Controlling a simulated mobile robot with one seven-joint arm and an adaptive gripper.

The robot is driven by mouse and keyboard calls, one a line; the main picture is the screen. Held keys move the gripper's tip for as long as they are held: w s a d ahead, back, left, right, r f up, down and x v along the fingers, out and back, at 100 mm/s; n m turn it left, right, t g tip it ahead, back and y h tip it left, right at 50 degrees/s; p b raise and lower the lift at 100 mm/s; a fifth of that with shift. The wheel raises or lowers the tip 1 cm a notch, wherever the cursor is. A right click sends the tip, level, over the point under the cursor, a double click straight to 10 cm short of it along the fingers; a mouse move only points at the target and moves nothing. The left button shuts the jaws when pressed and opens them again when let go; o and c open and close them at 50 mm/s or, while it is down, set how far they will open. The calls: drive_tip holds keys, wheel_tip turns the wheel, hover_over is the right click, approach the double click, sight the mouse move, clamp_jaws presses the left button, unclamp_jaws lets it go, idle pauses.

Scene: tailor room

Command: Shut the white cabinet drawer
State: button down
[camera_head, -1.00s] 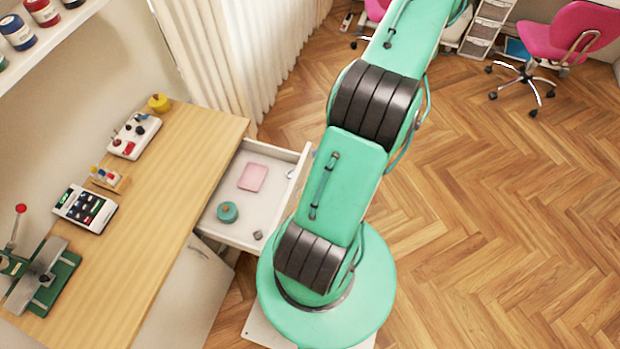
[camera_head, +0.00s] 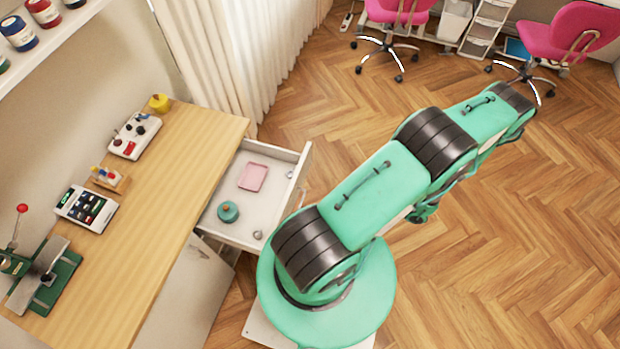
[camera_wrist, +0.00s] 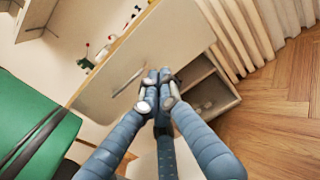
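The white cabinet drawer (camera_head: 225,229) stands pulled out from under the wooden tabletop in the head view. It holds a pink tray (camera_head: 254,177), a round teal item (camera_head: 228,212) and a small grey piece near its front corner. An open drawer-like white box (camera_wrist: 226,98) also shows in the wrist view, beyond the fingers and partly hidden by them. My gripper (camera_wrist: 158,77) has its blue-grey fingers drawn together at the tips, with nothing seen between them. It appears in front of the pale cabinet, apart from the drawer. The gripper cannot be made out clearly in the head view.
The wooden tabletop (camera_head: 165,190) carries a press, a calculator-like device and small tools. A white curtain (camera_head: 255,50) hangs beyond it. A pale panel (camera_head: 188,300) with a handle lies below the tabletop. Pink chairs stand at the back; the wooden floor to the right is clear.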

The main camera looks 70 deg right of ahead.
sight(302, 176)
drive_tip(key=shift+w, duration=0.15)
drive_tip(key=shift+w+b, duration=0.65)
drive_tip(key=shift+w, duration=6.25)
drive_tip(key=shift+w, duration=0.15)
drive_tip(key=w, duration=2.6)
drive_tip(key=shift+b, duration=0.3)
drive_tip(key=shift+w, duration=0.8)
